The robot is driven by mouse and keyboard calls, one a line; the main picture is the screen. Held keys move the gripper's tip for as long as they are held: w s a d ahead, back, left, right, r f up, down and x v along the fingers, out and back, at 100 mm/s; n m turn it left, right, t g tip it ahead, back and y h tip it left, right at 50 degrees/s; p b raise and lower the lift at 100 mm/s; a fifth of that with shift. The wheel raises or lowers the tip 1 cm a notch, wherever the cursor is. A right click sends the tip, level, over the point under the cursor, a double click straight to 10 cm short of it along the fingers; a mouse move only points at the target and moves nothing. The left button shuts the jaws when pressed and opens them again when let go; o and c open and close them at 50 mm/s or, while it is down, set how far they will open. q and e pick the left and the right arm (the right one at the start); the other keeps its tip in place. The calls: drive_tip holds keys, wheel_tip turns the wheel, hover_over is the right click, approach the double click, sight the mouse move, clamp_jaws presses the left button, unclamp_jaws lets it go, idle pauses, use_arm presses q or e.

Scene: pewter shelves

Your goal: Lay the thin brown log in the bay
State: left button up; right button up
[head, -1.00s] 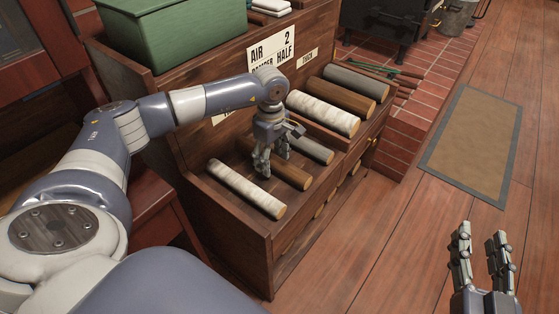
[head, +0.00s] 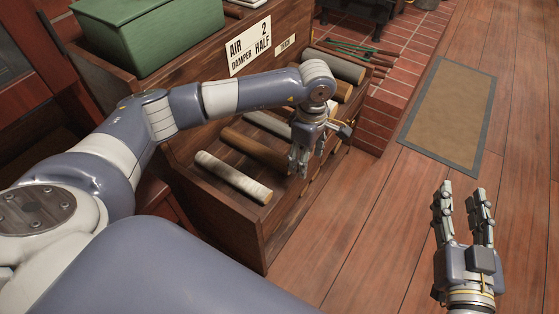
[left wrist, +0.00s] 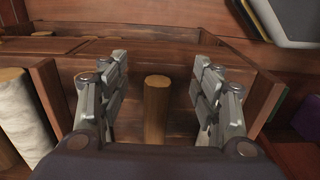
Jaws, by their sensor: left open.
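The thin brown log (head: 252,148) lies on the lower step of the wooden shelf, between a pale birch log (head: 233,177) and a grey log (head: 270,124). Its near end is partly hidden behind my left gripper (head: 299,168), which points down at the front of the step. In the left wrist view, my left gripper (left wrist: 158,95) is open, with a brown log (left wrist: 157,112) showing between its fingers, apart from both. That log lies between two wooden dividers (left wrist: 46,92); I cannot tell if it is the same log. My right gripper (head: 461,192) is open and empty above the floor.
Thicker logs, one grey (head: 335,66), lie on the right part of the shelf, partly behind my left arm. A green box (head: 150,35) stands on top, beside a sign (head: 250,48). Brick paving (head: 395,95) and a mat (head: 450,115) lie right. The floor between is clear.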

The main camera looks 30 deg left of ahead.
use_arm(q)
drive_tip(key=d+r+p, duration=0.1)
drive_tip(key=d, duration=0.8)
drive_tip(key=s+a+r+m+p, duration=0.4)
drive_tip(key=s+r+m+p, duration=0.2)
drive_tip(key=p, duration=0.3)
drive_tip(key=s+a+r+m+p, duration=0.4)
drive_tip(key=s+r+m+p, duration=0.3)
drive_tip(key=s+m+p, duration=0.1)
drive_tip(key=shift+s+a+m+p, duration=0.2)
drive_tip(key=shift+s+m+p, duration=0.15)
drive_tip(key=shift+s, duration=0.15)
